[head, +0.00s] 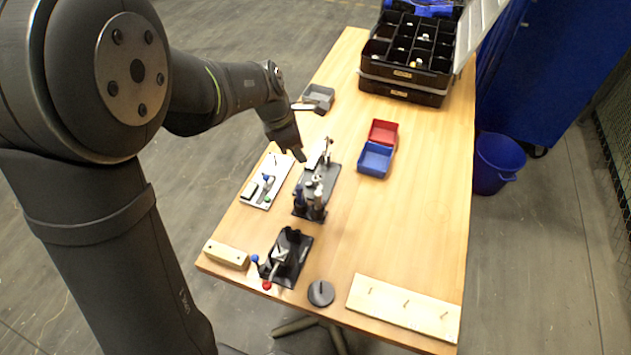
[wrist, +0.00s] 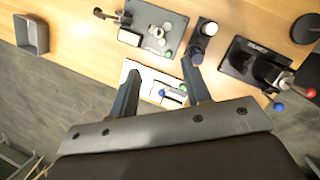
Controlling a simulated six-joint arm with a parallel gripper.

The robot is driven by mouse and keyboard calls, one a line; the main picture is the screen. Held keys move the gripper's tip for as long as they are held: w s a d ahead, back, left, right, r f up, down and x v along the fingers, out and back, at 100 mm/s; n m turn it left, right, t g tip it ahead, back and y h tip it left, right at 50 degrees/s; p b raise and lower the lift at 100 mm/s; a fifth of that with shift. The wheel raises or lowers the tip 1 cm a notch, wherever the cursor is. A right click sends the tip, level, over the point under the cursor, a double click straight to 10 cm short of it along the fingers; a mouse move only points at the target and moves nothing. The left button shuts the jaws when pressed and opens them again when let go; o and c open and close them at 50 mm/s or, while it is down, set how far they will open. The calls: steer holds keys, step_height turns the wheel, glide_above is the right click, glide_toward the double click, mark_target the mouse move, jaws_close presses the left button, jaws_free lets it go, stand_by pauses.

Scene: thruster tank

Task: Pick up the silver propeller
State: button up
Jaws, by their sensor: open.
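A small silver part that looks like the silver propeller (wrist: 157,31) lies on a dark grey plate (wrist: 176,22) at the top of the wrist view. The same plate (head: 329,177) stands mid-table in the head view, where the propeller is too small to tell from the parts around it. My gripper (wrist: 161,66) is open and empty, its two dark fingers apart over a white board (wrist: 134,68). In the head view my gripper (head: 299,154) hangs above the table at the plate's far left. The plate lies beyond the fingertips in the wrist view.
A black stand (head: 295,243) with red and blue knobs stands nearer the front. A red bin (head: 383,130), a blue bin (head: 375,159) and a grey bin (head: 319,95) lie farther back. A black compartment box (head: 405,82) fills the back right.

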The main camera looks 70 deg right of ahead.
steer(key=a+n, duration=0.1)
steer(key=n, duration=0.4)
glide_toward(315, 178)
steer(key=shift+n+h, duration=0.3)
steer(key=shift+h, duration=0.1)
steer(key=x, duration=0.9)
steer(key=shift+a+f, duration=0.2)
steer(key=shift+a, duration=0.1)
jaws_close()
steer(key=shift+r, duration=0.1)
